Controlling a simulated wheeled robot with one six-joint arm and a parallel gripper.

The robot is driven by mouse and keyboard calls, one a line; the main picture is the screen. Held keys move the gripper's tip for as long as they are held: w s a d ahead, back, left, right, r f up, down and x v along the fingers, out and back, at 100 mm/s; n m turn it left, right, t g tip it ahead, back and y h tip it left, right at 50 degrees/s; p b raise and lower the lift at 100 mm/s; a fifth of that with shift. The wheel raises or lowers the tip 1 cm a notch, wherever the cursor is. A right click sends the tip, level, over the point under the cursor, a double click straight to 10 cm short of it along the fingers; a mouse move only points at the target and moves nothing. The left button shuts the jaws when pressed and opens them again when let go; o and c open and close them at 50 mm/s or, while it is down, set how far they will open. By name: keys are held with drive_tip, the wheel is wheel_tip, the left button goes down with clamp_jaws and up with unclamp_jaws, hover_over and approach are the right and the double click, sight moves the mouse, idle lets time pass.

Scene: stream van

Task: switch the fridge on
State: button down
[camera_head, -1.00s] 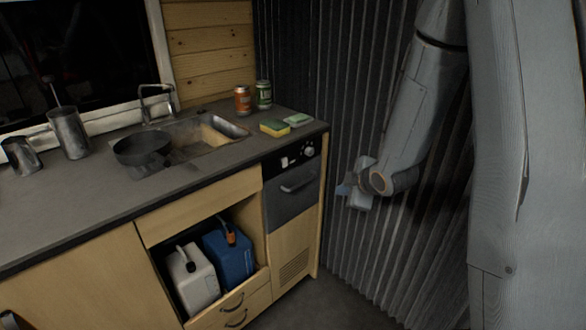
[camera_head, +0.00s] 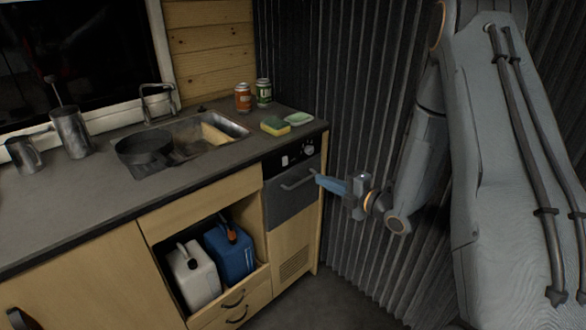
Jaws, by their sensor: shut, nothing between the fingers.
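The fridge (camera_head: 290,208) is a dark grey unit built into the right end of the counter. It has a bar handle (camera_head: 297,184) across its front. Above the handle is a black control panel (camera_head: 296,156) with a small white switch (camera_head: 285,161) at its left and a round knob (camera_head: 309,149) at its right. My gripper (camera_head: 319,175) is shut and empty. Its blue fingers point left, with the tips by the right edge of the fridge front, below the knob and near the handle's right end. I cannot tell whether they touch anything.
The counter (camera_head: 85,200) holds a sink with a dark pan (camera_head: 143,150), two cans (camera_head: 243,97), and sponges (camera_head: 275,126). White (camera_head: 193,274) and blue (camera_head: 230,252) jerrycans stand in the open cupboard. A corrugated wall (camera_head: 345,130) is behind my arm. Some floor is free in front.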

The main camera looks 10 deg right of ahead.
sight(286, 164)
drive_tip(key=p+x, duration=0.3)
drive_tip(key=x, duration=1.1)
drive_tip(key=shift+w+d, duration=0.1)
drive_tip(key=shift+d, duration=0.05)
